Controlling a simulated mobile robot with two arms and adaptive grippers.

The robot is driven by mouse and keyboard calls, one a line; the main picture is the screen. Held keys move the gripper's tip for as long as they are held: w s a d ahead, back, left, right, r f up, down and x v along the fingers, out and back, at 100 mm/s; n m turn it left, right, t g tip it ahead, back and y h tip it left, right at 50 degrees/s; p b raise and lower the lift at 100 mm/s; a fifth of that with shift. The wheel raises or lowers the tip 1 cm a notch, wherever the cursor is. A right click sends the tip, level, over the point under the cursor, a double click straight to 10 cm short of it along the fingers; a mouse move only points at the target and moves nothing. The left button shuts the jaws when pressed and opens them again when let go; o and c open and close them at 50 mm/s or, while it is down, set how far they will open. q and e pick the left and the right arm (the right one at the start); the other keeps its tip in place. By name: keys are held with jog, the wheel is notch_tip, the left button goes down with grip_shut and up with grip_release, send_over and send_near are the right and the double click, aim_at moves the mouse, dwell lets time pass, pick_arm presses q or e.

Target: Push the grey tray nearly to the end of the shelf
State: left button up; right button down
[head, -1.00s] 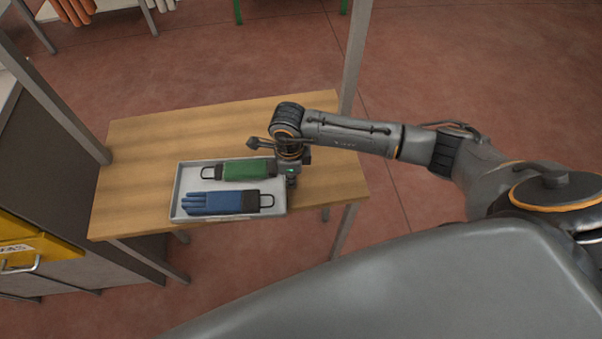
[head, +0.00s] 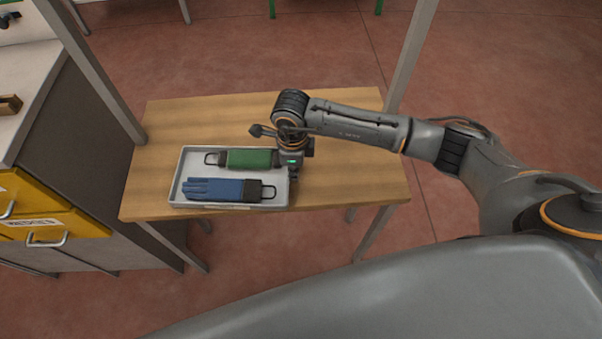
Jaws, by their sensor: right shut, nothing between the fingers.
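The grey tray (head: 178,192) lies flat on the wooden shelf (head: 345,180), near its front edge and toward its left end. A strip of bare wood shows between the tray and the shelf's left end. My right gripper (head: 293,178) points down at the tray's right end, shut and empty. It appears to be against the tray's rim; the exact contact is hidden. My left gripper is out of view.
A dark cabinet with yellow drawers (head: 75,222) stands to the left of the shelf. The right part of the shelf is bare.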

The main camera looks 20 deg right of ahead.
aim_at(255, 176)
jog(key=a, duration=0.1)
jog(key=w+a+b, duration=0.1)
jog(key=shift+w+a+f+b, duration=0.1)
jog(key=shift+a+f+b, duration=0.1)
jog(key=shift+a+b, duration=0.1)
jog(key=w+a+b, duration=0.1)
jog(key=a, duration=0.1)
jog(key=a+b, duration=0.1)
jog(key=a, duration=0.1)
jog(key=w+a+b, duration=0.1)
jog(key=a+b, duration=0.1)
jog(key=shift+w, duration=0.35)
jog(key=shift+w+a, duration=0.15)
jog(key=shift+a, duration=0.15)
jog(key=shift+a+r, duration=0.1)
jog(key=shift+r, duration=0.05)
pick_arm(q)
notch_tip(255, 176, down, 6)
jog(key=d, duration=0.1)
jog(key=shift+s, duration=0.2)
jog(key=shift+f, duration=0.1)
